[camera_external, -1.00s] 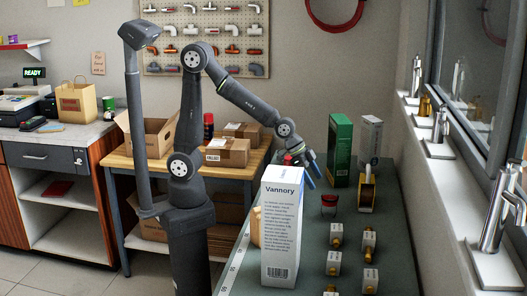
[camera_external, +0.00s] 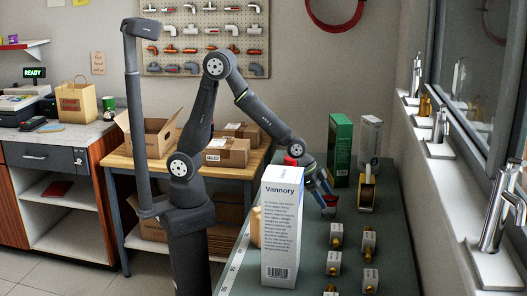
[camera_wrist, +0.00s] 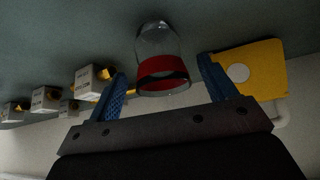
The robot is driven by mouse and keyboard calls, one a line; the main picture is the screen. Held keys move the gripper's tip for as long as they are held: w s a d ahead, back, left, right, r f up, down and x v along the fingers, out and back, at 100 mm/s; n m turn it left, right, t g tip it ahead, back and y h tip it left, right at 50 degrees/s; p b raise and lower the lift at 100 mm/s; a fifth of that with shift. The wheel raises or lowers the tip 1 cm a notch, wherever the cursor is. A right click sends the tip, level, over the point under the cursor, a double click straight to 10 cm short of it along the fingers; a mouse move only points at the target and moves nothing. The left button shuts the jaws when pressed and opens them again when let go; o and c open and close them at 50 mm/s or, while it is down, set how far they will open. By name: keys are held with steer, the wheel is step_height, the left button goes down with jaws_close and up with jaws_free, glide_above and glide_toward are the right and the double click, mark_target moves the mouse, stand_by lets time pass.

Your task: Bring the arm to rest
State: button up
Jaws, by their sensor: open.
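My gripper (camera_external: 322,190) is low over the green work table (camera_external: 310,262), behind and to the right of the tall white Vannory box (camera_external: 282,222). In the wrist view, its two blue fingers (camera_wrist: 163,68) are apart with nothing clamped. A clear glass-like piece with a red band (camera_wrist: 161,68) appears between them. In the external view, the same red piece (camera_external: 330,209) is partly covered by the fingers. I cannot tell whether the fingers are around it or just short of it.
Several small white boxes with brass fittings (camera_external: 369,240) stand at the right front. A yellow-and-white item (camera_external: 367,192), a green box (camera_external: 340,150) and a pale box (camera_external: 370,142) stand behind. The window ledge with taps (camera_external: 440,150) bounds the right side.

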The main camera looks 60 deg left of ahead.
mark_target(329, 204)
steer(key=shift+x, duration=2)
steer(key=shift+s+r, duration=0.1)
steer(key=shift+a+r, duration=0.1)
